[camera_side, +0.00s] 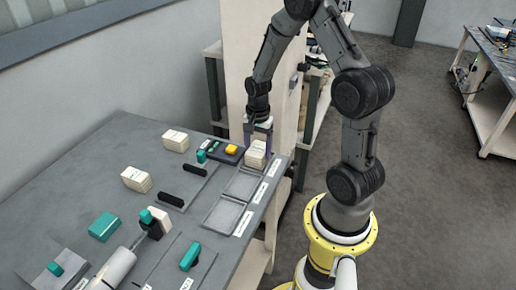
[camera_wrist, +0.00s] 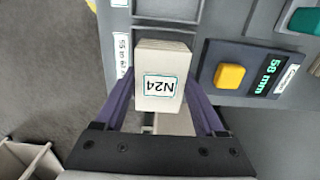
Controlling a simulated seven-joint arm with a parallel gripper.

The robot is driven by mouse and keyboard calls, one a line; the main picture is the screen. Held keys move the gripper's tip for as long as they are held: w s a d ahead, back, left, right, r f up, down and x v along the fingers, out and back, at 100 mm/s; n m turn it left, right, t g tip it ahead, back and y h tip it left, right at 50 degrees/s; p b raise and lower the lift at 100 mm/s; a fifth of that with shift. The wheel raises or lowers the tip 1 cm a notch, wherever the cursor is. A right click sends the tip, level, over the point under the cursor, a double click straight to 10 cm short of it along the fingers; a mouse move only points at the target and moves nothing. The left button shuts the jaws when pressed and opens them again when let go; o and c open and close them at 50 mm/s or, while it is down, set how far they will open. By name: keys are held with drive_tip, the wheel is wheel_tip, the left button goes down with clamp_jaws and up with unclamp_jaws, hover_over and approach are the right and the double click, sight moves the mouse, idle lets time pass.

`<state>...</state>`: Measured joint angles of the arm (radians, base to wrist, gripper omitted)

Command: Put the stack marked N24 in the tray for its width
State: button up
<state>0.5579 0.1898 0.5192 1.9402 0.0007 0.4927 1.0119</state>
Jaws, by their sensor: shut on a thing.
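The cream stack marked N24 (camera_wrist: 158,88) is between the purple fingers of my gripper (camera_wrist: 160,100). My gripper is shut on it. In the side view my gripper (camera_side: 258,146) points down at the far end of the row of trays, with the stack (camera_side: 255,158) low between its fingers. The stack hides most of what is under it; I cannot tell whether it touches there. The label beside it (camera_wrist: 122,52) starts "55 to 6"; its end is unclear. A gauge (camera_wrist: 252,72) with a yellow button shows 58 mm.
Two empty grey trays, the middle one (camera_side: 242,184) and the near one (camera_side: 222,216), lie along the table edge. Other cream stacks (camera_side: 175,140) (camera_side: 136,179), a teal block (camera_side: 104,226) and black bars (camera_side: 183,167) are on the table (camera_side: 85,180).

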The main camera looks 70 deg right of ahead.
drive_tip(key=shift+f, duration=0.15)
drive_tip(key=o, duration=1.5)
drive_tip(key=shift+r, duration=4.05)
